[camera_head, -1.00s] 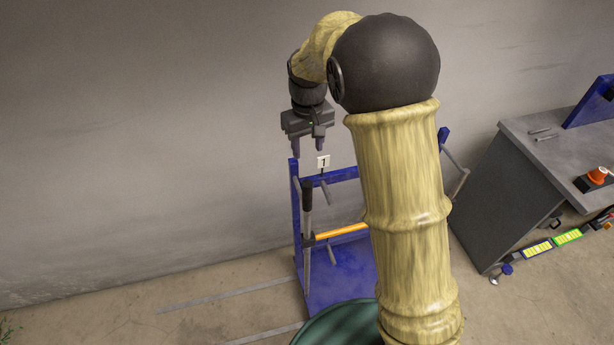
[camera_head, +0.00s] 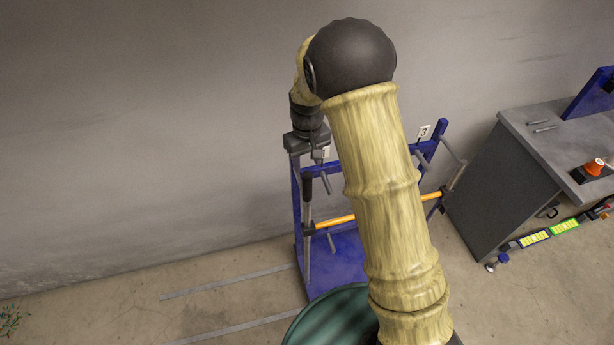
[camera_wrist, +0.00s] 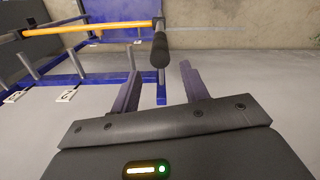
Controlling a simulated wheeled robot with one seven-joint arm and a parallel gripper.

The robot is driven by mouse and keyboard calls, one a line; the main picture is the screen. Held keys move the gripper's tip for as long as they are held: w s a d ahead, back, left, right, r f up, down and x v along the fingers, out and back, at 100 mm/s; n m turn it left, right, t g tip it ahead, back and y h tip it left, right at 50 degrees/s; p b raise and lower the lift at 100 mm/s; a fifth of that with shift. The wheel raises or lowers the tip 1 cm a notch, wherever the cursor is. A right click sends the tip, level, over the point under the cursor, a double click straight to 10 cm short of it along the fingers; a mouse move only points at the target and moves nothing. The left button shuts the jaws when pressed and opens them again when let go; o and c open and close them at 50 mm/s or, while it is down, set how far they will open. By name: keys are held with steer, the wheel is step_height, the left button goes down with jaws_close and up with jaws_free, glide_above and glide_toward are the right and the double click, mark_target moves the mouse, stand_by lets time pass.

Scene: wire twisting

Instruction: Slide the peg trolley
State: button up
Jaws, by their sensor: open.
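The peg trolley is a blue frame (camera_head: 297,215) with grey pegs, a blue base (camera_head: 345,262) and an orange bar (camera_head: 335,222). It stands near the wall, partly hidden behind my arm. An upright grey rod with a black grip (camera_head: 307,188) is at its left end. My gripper (camera_head: 311,160) is open just above that grip in the head view. In the wrist view, the black grip (camera_wrist: 160,50) lies between and slightly beyond the open fingertips of my gripper (camera_wrist: 160,72). I cannot tell if they touch it.
Two grey floor strips (camera_head: 230,282) run left from the trolley over clear floor. A green round container (camera_head: 330,318) stands in front. A grey workbench (camera_head: 500,190) with an orange-topped item (camera_head: 594,167) is at the right.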

mark_target(307, 180)
step_height(307, 180, down, 9)
steer(key=p, duration=0.2)
steer(key=shift+r+p, duration=0.1)
steer(key=shift+p, duration=0.25)
jaws_close()
